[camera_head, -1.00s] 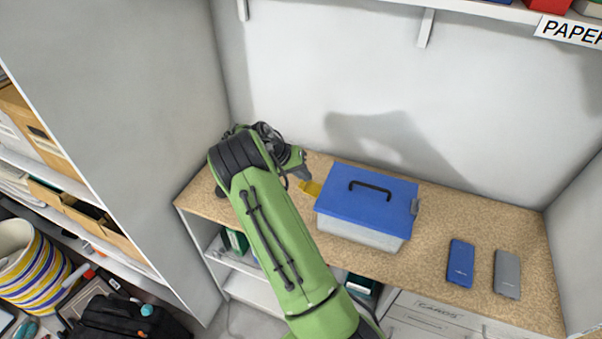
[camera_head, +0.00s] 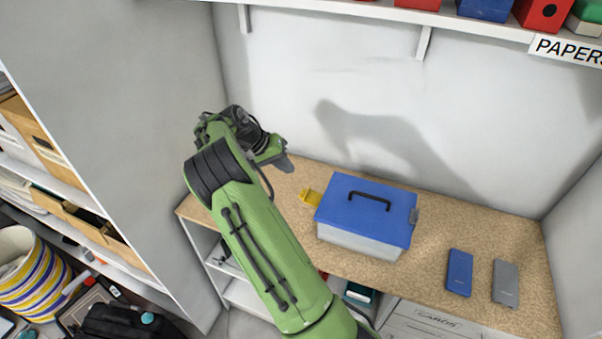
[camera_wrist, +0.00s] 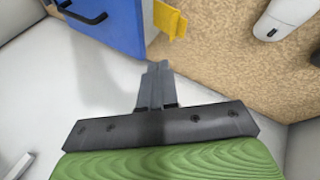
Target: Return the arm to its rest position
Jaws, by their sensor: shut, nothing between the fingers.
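My green arm reaches up over the left part of the cork-coloured worktop in the head view. My gripper (camera_head: 285,163) is raised above the worktop, left of the blue-lidded box. In the wrist view its two dark fingers (camera_wrist: 156,68) are together with nothing between them. The gripper touches nothing that I can see.
A box with a blue lid (camera_head: 345,207) and black handle stands on the worktop (camera_head: 425,260), its yellow latch (camera_head: 311,197) facing left. A blue phone (camera_head: 459,272) and a grey phone (camera_head: 506,283) lie to the right. A shelf (camera_head: 480,24) hangs above; a side panel (camera_head: 130,110) is left.

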